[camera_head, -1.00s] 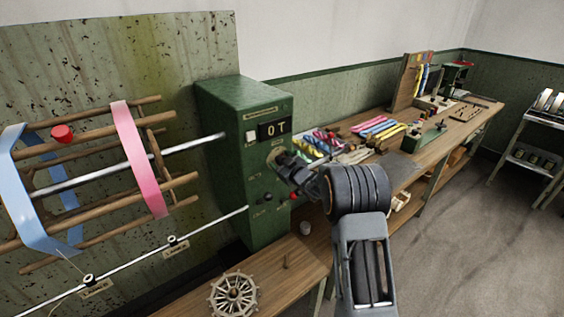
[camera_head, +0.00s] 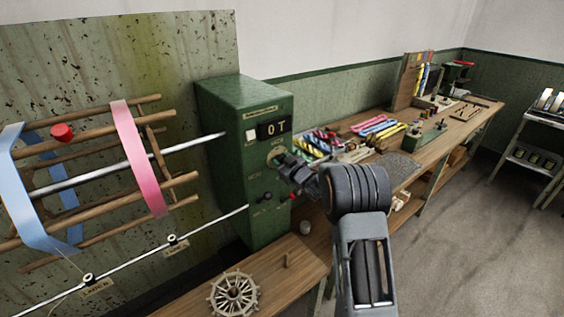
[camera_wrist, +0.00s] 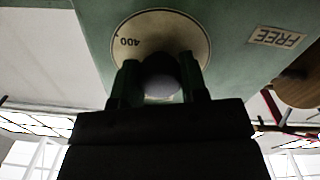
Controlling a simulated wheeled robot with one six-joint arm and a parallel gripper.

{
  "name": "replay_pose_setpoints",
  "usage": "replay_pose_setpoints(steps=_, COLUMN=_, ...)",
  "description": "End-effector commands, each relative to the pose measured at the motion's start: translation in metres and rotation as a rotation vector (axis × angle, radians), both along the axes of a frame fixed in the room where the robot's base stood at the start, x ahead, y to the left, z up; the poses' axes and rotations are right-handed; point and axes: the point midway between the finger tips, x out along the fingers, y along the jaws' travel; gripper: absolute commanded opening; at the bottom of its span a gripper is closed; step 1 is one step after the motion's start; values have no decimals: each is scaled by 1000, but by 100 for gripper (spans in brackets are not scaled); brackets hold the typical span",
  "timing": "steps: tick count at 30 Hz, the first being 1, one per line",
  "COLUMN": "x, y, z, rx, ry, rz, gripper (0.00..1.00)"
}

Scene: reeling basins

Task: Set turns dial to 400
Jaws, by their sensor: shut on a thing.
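The turns dial (camera_wrist: 168,24) is a pale round plate on the front of the green machine box (camera_head: 236,160). In the wrist view it is upside down, with the mark "400" near its upper left edge. My gripper (camera_wrist: 159,82) is shut on the dark round dial knob (camera_wrist: 161,72) at the plate's middle. In the head view my gripper (camera_head: 283,163) meets the box front and hides most of the dial (camera_head: 272,155). Which mark the knob points to cannot be told. The display (camera_head: 273,129) above reads "0T".
A reel with blue and pink bands (camera_head: 135,150) stands left of the box. Below the dial are small dark knobs (camera_head: 266,197). A spoked wheel (camera_head: 234,294) lies on the front bench. The long bench (camera_head: 405,165) at right holds coloured skeins (camera_head: 378,127).

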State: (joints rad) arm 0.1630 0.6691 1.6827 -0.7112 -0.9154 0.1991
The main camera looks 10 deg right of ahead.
Motion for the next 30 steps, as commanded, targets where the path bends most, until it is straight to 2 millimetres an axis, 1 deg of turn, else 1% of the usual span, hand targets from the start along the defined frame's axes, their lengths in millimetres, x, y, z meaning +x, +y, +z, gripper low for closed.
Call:
replay_pose_setpoints(steps=21, x=0, y=0, z=1, rx=581, ry=255, rz=-2, gripper=16)
replay_pose_setpoints(steps=30, x=0, y=-1, z=1, rx=772, ry=338, rz=-1, gripper=16)
